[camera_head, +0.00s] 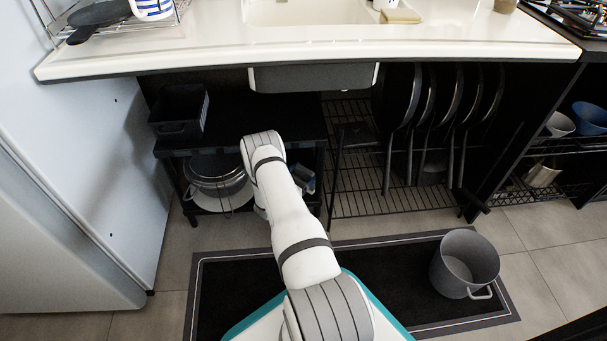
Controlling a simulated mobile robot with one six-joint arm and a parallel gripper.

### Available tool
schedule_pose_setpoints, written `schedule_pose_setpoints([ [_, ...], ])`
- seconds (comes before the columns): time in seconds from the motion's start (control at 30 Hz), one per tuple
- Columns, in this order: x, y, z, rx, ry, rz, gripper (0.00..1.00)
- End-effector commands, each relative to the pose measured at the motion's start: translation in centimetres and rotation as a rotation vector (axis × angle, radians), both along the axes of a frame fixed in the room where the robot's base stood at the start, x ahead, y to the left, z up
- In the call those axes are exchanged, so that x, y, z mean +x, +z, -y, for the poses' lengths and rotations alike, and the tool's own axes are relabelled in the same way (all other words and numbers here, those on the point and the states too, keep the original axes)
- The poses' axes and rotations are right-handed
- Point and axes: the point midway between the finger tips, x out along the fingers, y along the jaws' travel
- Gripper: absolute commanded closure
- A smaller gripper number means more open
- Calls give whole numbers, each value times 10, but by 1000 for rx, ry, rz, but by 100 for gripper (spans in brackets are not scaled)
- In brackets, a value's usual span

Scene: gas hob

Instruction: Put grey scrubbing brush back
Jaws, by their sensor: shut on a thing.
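My white arm reaches forward from the bottom of the picture into the open space under the counter. Its far joint is beside the dark shelf, and the arm bends down there. My gripper is hidden behind my own arm, so I cannot see its jaws or anything in them. I cannot make out a grey scrubbing brush anywhere. A small grey-blue item (305,179) shows just right of my arm at the lower shelf, too small and covered to identify.
A black bin (180,112) stands on the dark shelf (240,118); a lidded pot (216,172) is below. Several pans (398,95) hang upright at right. A grey pot (466,262) stands on the mat (215,290). The white counter (200,48) overhangs my arm's reach.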

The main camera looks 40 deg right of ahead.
Motion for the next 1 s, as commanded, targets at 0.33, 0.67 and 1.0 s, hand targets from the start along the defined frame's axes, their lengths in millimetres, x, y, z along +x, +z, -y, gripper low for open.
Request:
schedule_pose_setpoints([
  [0.33, 1, -5, -1, 0, 1, 0, 10],
  [0.67, 1, -5, -1, 0, 2, 0, 0],
  [1.0, -7, 4, -41, 0, 8, -3, 0],
])
